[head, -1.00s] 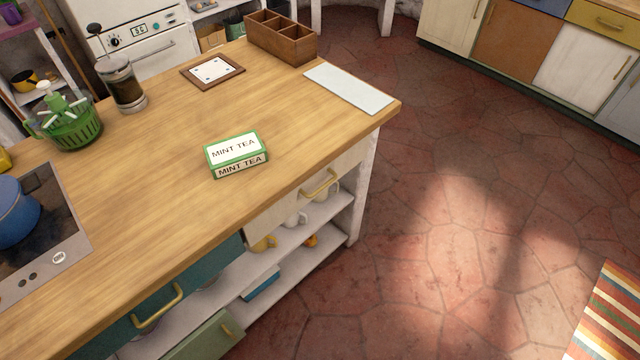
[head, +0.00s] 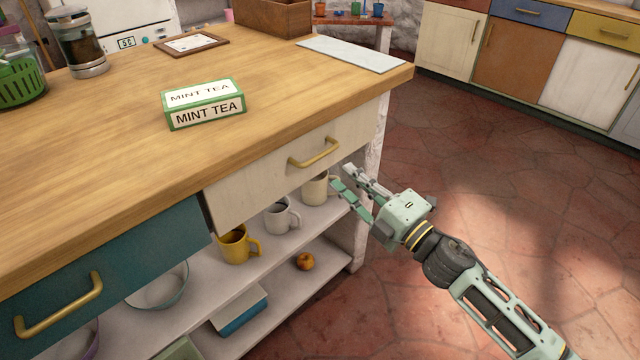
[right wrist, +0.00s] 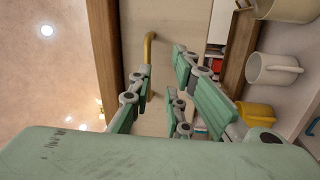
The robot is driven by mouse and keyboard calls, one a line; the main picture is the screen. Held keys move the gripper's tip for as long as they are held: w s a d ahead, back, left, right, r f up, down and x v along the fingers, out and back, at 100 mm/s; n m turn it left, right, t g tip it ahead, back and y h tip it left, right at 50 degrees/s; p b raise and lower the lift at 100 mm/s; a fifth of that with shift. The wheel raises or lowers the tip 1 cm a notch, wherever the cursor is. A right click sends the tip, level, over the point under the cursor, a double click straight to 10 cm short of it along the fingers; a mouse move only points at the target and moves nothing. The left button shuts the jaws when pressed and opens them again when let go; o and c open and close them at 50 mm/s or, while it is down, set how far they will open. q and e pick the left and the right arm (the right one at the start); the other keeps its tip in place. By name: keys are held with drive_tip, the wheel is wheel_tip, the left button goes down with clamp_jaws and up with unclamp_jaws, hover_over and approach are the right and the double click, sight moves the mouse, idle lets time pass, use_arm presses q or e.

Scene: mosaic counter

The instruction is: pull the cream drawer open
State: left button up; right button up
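The cream drawer (head: 262,183) is shut under the wooden counter top, with a curved brass handle (head: 315,153) on its front. My right gripper (head: 342,176) is open and empty, just below and to the right of the handle, with its fingers pointing toward the drawer. In the right wrist view the handle (right wrist: 149,60) shows ahead of the spread fingers (right wrist: 163,62), close to the left finger's tip. I see no contact with it. My left gripper is out of view.
A teal drawer (head: 110,265) is to the left. The open shelf below holds a yellow mug (head: 233,246), a grey mug (head: 281,216) and a cream mug (head: 315,188). A mint tea box (head: 203,104) sits on the counter. The floor at right is clear.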

sight(320, 154)
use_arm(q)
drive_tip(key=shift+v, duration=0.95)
use_arm(e)
drive_tip(key=shift+n+g+y, duration=0.3)
drive_tip(key=shift+n+y, duration=0.3)
drive_tip(key=shift+n, duration=0.3)
drive_tip(key=w+a+r, duration=0.1)
drive_tip(key=a, duration=0.1)
drive_tip(key=w+a+r, duration=0.1)
drive_tip(key=a, duration=0.1)
drive_tip(key=w+a+r, duration=0.1)
drive_tip(key=w+a, duration=0.1)
drive_tip(key=shift+w+a, duration=0.1)
drive_tip(key=shift+a, duration=0.3)
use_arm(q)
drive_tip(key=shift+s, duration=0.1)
use_arm(e)
drive_tip(key=shift+c, duration=0.3)
clamp_jaws()
